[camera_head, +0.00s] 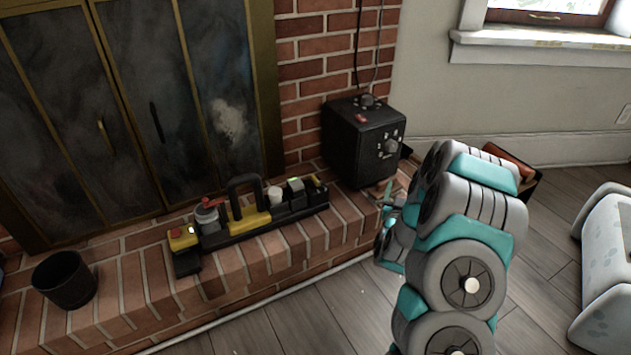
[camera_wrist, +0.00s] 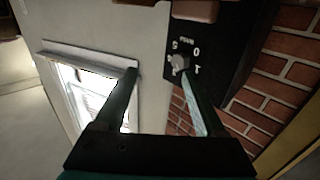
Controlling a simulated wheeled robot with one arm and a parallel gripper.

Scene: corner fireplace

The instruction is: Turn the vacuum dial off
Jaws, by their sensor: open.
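A black box (camera_head: 362,142) stands at the right end of the brick hearth. A grey dial (camera_head: 391,146) sits on its right-hand face, and another knob (camera_head: 367,100) is on top. In the wrist view the dial (camera_wrist: 179,63) shows close up, with pale markings around it and a small label I cannot read surely. My gripper (camera_wrist: 158,75) is open and empty. Its right fingertip appears just below the dial, apart from it as far as I can tell. In the head view my arm partly hides the gripper (camera_head: 388,200), which is low and in front of the box.
A black tool rack (camera_head: 265,222) with yellow parts and a white cup lies along the hearth. Cables hang behind the black box. A pale padded seat (camera_head: 608,265) is at right.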

